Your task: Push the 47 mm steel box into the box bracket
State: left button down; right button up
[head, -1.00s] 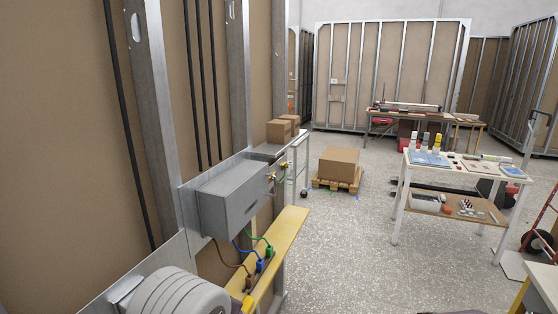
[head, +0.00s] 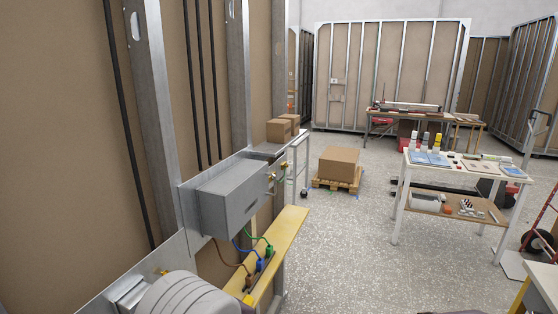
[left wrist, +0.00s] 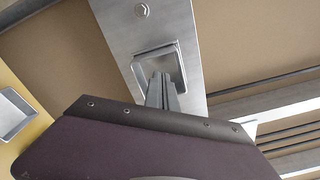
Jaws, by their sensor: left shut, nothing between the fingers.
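In the left wrist view the steel box (left wrist: 154,56) is a small, open, square metal box at the pale metal box bracket (left wrist: 118,30). Whether it sits flush in the bracket I cannot tell. My left gripper (left wrist: 161,80) is shut and empty, with its tips over the lower part of the box opening; contact is unclear. In the head view the bracket is a metal strip (head: 150,264) along the wall at lower left. My own arm covers much of that corner, and the left fingertips are hidden there. My right gripper is in neither view.
A large grey enclosure (head: 232,202) juts from the wall beside the strip. A yellow shelf (head: 291,228) with coloured wires lies below it. Another open metal box (left wrist: 14,112) shows on a yellow surface at the wrist view's left. The floor right of the shelf is clear.

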pick_arm(q)
jog(key=v, duration=0.7)
jog(key=shift+d, duration=0.1)
